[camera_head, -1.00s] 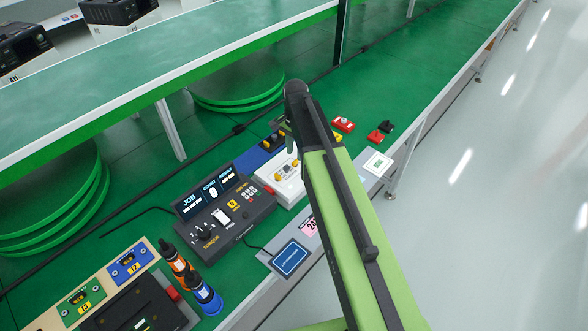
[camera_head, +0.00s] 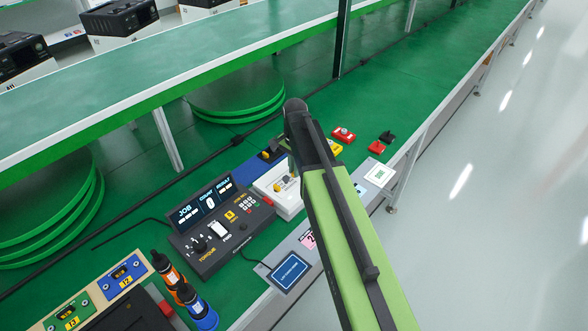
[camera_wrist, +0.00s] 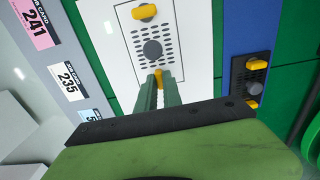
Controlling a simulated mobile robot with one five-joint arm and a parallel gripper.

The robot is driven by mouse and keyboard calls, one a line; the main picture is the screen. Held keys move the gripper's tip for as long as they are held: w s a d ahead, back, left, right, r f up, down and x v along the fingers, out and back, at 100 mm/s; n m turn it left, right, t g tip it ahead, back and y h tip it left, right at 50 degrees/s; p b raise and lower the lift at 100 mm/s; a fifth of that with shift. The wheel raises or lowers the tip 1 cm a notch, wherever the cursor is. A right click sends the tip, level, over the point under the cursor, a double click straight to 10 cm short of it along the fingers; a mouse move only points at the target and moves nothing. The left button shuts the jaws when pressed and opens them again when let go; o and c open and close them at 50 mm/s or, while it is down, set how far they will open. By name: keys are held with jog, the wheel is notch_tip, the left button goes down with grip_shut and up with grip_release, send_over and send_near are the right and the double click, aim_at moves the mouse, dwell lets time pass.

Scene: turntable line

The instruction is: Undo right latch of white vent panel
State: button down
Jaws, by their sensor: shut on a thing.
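The white vent panel (camera_wrist: 187,22) fills the upper middle of the wrist view, with a grey knob and a grid of dark holes. It also shows in the head view (camera_head: 290,209), partly behind my arm. Its left latch (camera_wrist: 144,12) is yellow and lies crosswise in the wrist view; it also shows in the head view (camera_head: 279,184). My gripper (camera_wrist: 158,84) is shut on the right latch (camera_wrist: 158,74), a yellow piece between the fingertips. The fingers hide most of that latch, so its angle cannot be told.
A blue panel (camera_wrist: 233,30) with a dark vent and yellow latches stands beside the white one. A torque box (camera_head: 218,226) is to the left. Red and yellow parts (camera_head: 343,135) lie beyond my arm. Cards (camera_wrist: 70,80) line the bench edge.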

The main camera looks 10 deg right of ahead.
jog(key=shift+n, duration=0.3)
jog(key=n, duration=0.3)
jog(key=shift+s+n, duration=0.1)
jog(key=shift+n, duration=0.3)
jog(key=n, duration=0.9)
jog(key=shift+n, duration=1.9)
